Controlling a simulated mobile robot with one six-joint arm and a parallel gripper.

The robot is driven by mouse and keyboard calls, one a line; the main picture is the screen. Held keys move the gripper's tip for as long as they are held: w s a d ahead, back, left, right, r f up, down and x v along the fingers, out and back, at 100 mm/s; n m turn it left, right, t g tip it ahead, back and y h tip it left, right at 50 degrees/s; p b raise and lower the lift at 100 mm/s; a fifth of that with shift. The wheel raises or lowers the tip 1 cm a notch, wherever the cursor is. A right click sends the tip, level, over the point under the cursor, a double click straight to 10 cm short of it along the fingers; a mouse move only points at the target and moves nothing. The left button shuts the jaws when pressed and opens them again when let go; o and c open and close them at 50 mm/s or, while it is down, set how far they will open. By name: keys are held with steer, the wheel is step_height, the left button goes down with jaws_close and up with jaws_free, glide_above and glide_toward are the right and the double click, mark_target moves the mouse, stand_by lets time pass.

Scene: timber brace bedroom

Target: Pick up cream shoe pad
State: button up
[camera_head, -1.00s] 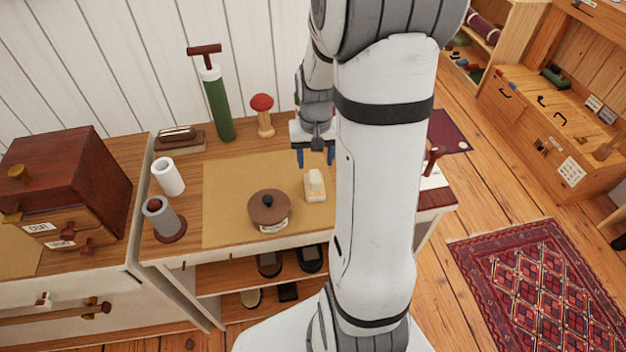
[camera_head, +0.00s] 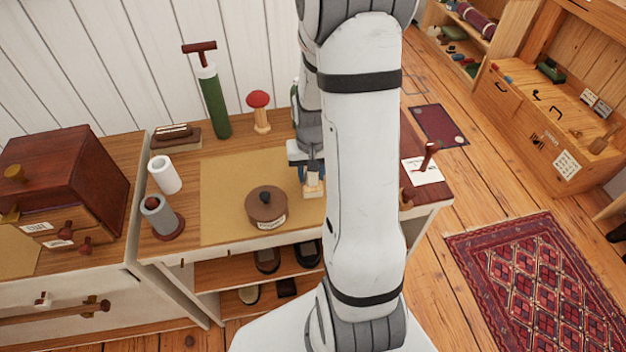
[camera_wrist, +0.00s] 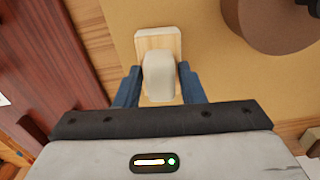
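The cream shoe pad (camera_head: 312,187) sits on the tan mat on the workbench, a pale block on a light wooden base. In the wrist view the cream shoe pad (camera_wrist: 159,75) stands between the two blue fingers of my gripper (camera_wrist: 159,80), with its wooden base reaching out beyond the fingertips. A narrow gap shows beside the block on each side, so my gripper looks open around it. In the head view my gripper (camera_head: 312,176) is low over the pad and hides part of it. The fingertips' exact height is hard to tell.
A round brown lidded pot (camera_head: 266,207) stands left of the pad on the tan mat (camera_head: 225,185). A red-topped mushroom form (camera_head: 259,112), a green pump (camera_head: 214,105) and a white roll (camera_head: 164,174) stand farther off. The mat's left part is clear.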

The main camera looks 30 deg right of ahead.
steer(key=c, duration=0.7)
